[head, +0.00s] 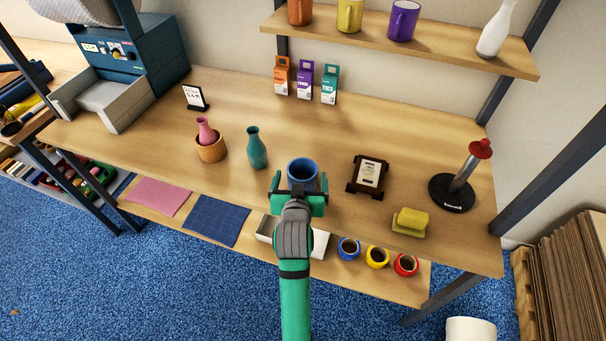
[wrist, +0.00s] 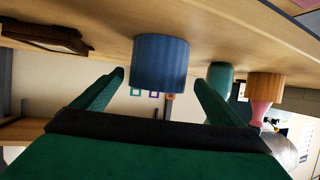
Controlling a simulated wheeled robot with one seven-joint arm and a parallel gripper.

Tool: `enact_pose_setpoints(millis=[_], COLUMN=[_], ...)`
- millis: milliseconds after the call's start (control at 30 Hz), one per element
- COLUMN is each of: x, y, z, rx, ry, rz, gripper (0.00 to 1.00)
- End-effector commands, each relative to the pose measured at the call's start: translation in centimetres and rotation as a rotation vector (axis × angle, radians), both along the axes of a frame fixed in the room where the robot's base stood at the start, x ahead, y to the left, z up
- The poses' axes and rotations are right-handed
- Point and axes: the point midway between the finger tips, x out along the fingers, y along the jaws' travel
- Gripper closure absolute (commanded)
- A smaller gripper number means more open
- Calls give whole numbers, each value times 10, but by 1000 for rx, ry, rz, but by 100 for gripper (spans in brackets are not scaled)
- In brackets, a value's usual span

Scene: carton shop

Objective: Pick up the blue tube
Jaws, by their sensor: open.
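The blue tube (head: 302,170) stands upright on the wooden workbench (head: 330,120), near its front edge, with its dark hollow top showing. My gripper (head: 299,191) is open in front of it, and hides its lower part in the head view. In the wrist view, which is upside down, the blue tube (wrist: 161,62) appears ahead, between the two green fingertips of my gripper (wrist: 159,78). Gaps show on both sides of it. I cannot tell how deep it is between the fingers. My gripper holds nothing.
A teal vase (head: 256,148) stands left of the tube, with a wooden pot (head: 211,149) holding a pink vase (head: 206,130) farther left.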

Motion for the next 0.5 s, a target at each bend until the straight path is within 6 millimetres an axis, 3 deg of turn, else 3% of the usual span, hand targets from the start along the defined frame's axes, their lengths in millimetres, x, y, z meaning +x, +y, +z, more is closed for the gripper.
enact_pose_setpoints(millis=[167, 367, 500], x=[14, 22, 40], y=[-1, -20, -21], z=[-8, -13, -24], rx=[1, 0, 0], ry=[-1, -2, -1], rz=[0, -27, -23], gripper=[9, 9, 9])
